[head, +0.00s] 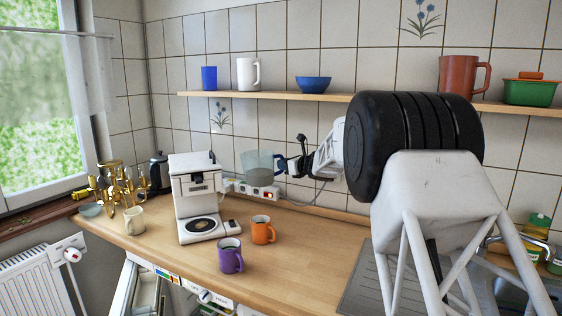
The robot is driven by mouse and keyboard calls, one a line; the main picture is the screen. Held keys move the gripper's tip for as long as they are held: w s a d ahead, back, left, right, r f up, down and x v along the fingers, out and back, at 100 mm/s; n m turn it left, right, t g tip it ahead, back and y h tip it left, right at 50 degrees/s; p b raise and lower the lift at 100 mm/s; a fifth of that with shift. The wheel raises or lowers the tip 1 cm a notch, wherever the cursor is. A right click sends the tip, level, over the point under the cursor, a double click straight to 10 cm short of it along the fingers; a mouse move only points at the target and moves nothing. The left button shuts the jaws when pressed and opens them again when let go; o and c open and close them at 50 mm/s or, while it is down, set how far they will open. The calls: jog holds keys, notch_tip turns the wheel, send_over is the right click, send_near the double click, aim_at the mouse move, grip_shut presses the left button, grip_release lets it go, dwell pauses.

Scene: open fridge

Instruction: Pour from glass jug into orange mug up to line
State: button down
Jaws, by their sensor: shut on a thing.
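The glass jug (258,166) is held in the air above the wooden counter, roughly upright, with greyish contents in its lower part. My gripper (284,166) is shut on the jug's right side, where a dark blue handle shows. The fingers are small here and partly hidden by the handle. The orange mug (263,231) stands upright on the counter, below the jug in the picture and apart from it. Its rim is dark inside; its fill level and any line cannot be made out.
A purple mug (231,257) stands left of and nearer than the orange one. A white coffee machine (195,184) is to the left, with a cream mug (134,221) beyond. A power strip (256,190) lies behind. A shelf (350,98) runs above. Counter right of the orange mug is clear.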

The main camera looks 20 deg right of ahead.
jog(key=w+d+f+n+g+y, duration=0.1)
jog(key=w+d+f+n+y, duration=0.1)
jog(key=d+f, duration=0.5)
jog(key=shift+d+f+g+y, duration=0.4)
jog(key=shift+f+y, duration=0.1)
jog(key=shift+f, duration=0.6)
jog(key=shift+f, duration=0.25)
jog(key=shift+w+d+f+n+g+h, duration=0.1)
jog(key=shift+d+f+n+g+h, duration=0.15)
jog(key=shift+n, duration=0.3)
jog(key=shift+d+f+n+g+h, duration=0.1)
jog(key=shift+n+h, duration=0.25)
jog(key=shift+n, duration=0.2)
jog(key=shift+r, duration=0.1)
dwell(0.3)
jog(key=shift+r+n, duration=0.4)
jog(key=shift+r, duration=0.25)
